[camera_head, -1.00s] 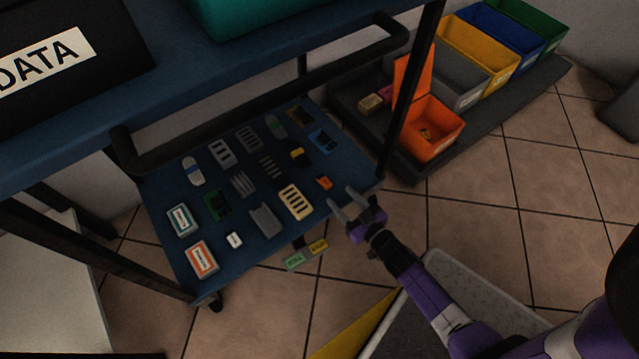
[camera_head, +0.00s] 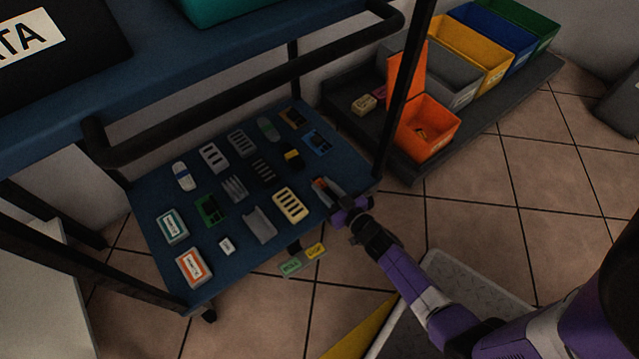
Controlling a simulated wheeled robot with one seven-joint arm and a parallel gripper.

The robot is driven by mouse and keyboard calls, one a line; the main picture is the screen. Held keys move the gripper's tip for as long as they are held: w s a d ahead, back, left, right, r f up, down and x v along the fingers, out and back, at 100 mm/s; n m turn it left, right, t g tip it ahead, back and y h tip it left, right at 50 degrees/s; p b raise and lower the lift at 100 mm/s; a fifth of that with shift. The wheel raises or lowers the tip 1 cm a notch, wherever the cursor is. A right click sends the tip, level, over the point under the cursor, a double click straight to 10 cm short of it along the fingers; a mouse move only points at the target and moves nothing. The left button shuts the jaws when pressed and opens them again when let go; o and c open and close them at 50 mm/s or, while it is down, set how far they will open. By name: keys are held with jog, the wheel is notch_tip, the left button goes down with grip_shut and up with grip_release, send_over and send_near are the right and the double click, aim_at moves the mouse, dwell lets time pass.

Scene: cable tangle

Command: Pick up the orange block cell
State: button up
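The small orange block cell (camera_head: 319,183) lies at the right part of the blue lower shelf (camera_head: 195,296), partly hidden by my gripper. My gripper (camera_head: 325,189) reaches in from the right, low over the shelf, with its fingertips at the block. The grey fingers look to be close around the block. At this size I cannot tell whether they are shut on it or still apart, or whether they touch it.
A cream slotted block (camera_head: 290,204) lies just left of my gripper, among several small parts. A dark cart post (camera_head: 405,90) rises behind my gripper. An orange bin (camera_head: 427,130) and other coloured bins stand on a dark platform at right. Tiled floor (camera_head: 475,215) is open there.

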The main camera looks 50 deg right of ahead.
grip_shut()
